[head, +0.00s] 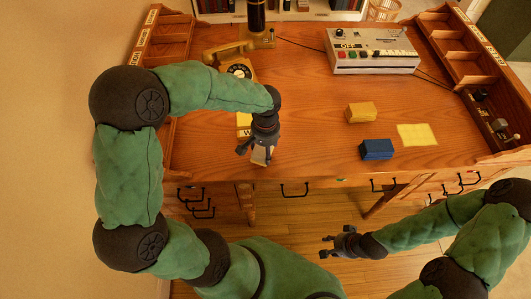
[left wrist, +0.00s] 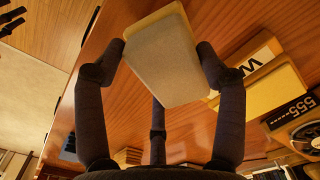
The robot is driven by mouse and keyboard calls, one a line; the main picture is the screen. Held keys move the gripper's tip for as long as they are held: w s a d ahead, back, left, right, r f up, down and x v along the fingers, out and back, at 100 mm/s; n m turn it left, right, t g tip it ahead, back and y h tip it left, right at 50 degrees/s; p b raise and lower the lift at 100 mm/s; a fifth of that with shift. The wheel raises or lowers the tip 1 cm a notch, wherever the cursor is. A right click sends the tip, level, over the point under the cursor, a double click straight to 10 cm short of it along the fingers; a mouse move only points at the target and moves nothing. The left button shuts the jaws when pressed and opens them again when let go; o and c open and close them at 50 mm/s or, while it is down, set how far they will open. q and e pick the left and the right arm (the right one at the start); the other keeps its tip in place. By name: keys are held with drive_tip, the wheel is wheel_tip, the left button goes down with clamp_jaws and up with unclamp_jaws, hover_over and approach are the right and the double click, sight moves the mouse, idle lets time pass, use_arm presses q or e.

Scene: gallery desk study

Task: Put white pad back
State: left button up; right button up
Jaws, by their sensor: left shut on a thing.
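The white pad (left wrist: 165,55) is a pale block held between the fingers of my left gripper (left wrist: 162,50) in the left wrist view. In the head view, the pad (head: 262,155) hangs under my left gripper (head: 257,152), over the front edge area of the desk. A yellow piece with a white label marked W (head: 244,124) lies on the desk just beyond and left of the gripper. It also shows in the left wrist view (left wrist: 262,92), right of the pad. My right gripper (head: 328,245) is open and empty, in front of the desk.
A yellow telephone (head: 238,70) stands behind the W piece. A yellow block (head: 361,112), a blue block (head: 377,149) and a flat yellow square (head: 417,134) lie to the right. A grey button box (head: 372,52) stands at the back. The middle of the desk (head: 310,115) is clear.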

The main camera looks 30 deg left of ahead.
use_arm(q)
drive_tip(key=shift+f, duration=1.05)
drive_tip(key=shift+f+b, duration=0.2)
drive_tip(key=shift+b, duration=0.1)
drive_tip(key=o, duration=1)
wheel_tip(320, 180, up, 12)
drive_tip(key=p, duration=0.4)
drive_tip(key=shift+r+p, duration=0.2)
drive_tip(key=shift+p, duration=0.1)
drive_tip(key=shift+s+d, duration=0.1)
